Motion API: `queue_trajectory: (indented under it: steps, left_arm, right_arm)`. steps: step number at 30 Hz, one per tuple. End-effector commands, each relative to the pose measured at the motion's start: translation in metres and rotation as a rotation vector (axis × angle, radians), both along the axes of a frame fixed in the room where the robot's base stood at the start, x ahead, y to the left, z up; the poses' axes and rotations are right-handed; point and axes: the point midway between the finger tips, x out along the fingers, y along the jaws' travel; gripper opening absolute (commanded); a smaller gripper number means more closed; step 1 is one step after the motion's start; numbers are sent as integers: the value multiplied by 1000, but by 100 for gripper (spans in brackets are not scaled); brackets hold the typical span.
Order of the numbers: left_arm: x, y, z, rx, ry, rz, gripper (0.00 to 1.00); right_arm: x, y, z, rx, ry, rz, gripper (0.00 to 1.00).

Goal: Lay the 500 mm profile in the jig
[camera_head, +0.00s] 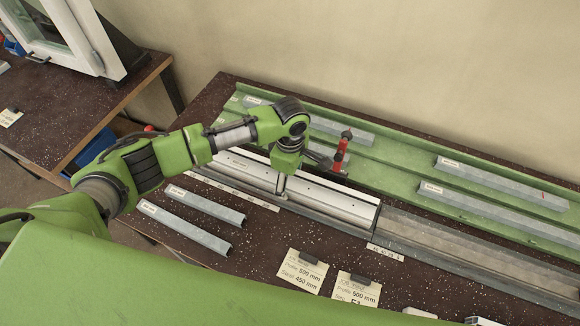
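A long white profile (340,205) lies along the left part of the jig (440,240), a grey channel along the bench. I cannot tell whether it is fully seated. My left gripper (281,186) points down over the middle of the white profile, at or very near it. Its fingertips are small and partly hidden, so I cannot tell whether they are open or shut on it. A red clamp (341,152) stands just behind the profile, right of the gripper. A card (303,270) reads profile 500 mm, steel 450 mm. My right gripper is out of view.
A green tray (400,185) behind the jig holds several grey steel bars (480,182). Two more grey bars (190,228) lie on the dark bench in front. A second card (357,289) lies near the front edge. A window frame (75,35) stands on another bench at left.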

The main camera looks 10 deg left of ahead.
Motion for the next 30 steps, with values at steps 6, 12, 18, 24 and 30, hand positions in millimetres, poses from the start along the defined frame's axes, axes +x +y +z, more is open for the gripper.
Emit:
queue_trajectory:
  steps: [6, 12, 18, 24, 30]
  left_arm:
    - [3, -1, 46, -5, -7, 0, 65]
    - [4, -1, 90, -5, -8, 0, 65]
    - [3, -1, 115, -3, -6, 1, 65]
    - [3, -1, 122, -3, -6, 2, 65]
    - [3, -1, 122, -3, -6, 2, 65]
  right_arm:
    - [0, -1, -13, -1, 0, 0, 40]
    - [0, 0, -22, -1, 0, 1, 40]
    - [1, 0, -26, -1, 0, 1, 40]
    - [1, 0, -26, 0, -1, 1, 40]
    - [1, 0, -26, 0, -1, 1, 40]
